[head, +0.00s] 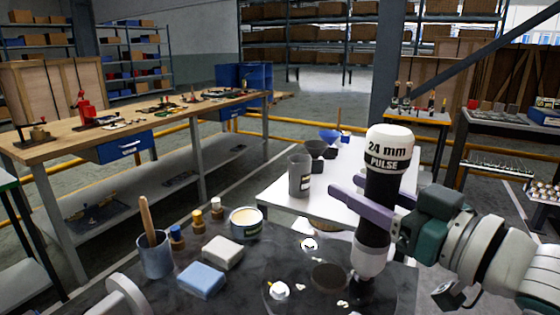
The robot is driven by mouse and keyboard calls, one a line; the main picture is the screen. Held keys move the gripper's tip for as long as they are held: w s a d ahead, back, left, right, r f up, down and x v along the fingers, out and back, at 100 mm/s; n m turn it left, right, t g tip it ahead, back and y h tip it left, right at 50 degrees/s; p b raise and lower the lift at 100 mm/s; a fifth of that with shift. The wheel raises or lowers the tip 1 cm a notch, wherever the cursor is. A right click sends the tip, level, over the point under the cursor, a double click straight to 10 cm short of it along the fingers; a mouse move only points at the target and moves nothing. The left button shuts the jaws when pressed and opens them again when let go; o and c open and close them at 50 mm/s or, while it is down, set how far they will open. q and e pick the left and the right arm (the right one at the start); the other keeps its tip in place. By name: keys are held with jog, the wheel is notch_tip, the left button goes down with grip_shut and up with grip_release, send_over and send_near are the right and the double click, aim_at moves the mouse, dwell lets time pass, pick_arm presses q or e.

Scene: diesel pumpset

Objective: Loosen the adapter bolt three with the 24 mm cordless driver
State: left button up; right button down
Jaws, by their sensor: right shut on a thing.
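The 24 mm cordless driver (388,165) is a black tool with a white cap marked "24 mm PULSE". It stands nearly upright, its light nose low over the dark worktop. My right gripper (362,207) comes in from the right, with purple fingers shut around the driver's body. The driver's dark lower tip is near the worktop; I cannot tell whether it touches anything. Small pale pieces (280,290) and a dark round spot (328,277) are left of the tip. I cannot tell which, if any, is adapter bolt three.
On the dark worktop (222,300) are a brush cup (155,256), small bottles, an open tin (246,222), a white block (222,252) and a blue block (201,280). A white table (275,195) behind holds a grey beaker (299,176) and funnels. A long wooden bench stands left.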

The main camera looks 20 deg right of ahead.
jog(key=shift+r, duration=0.15)
notch_tip(320, 180, down, 5)
jog(key=b, duration=0.3)
dwell(0.5)
jog(key=shift+r, duration=0.15)
dwell(0.3)
dwell(0.5)
jog(key=shift+f, duration=0.65)
jog(key=shift+r, duration=0.15)
dwell(0.8)
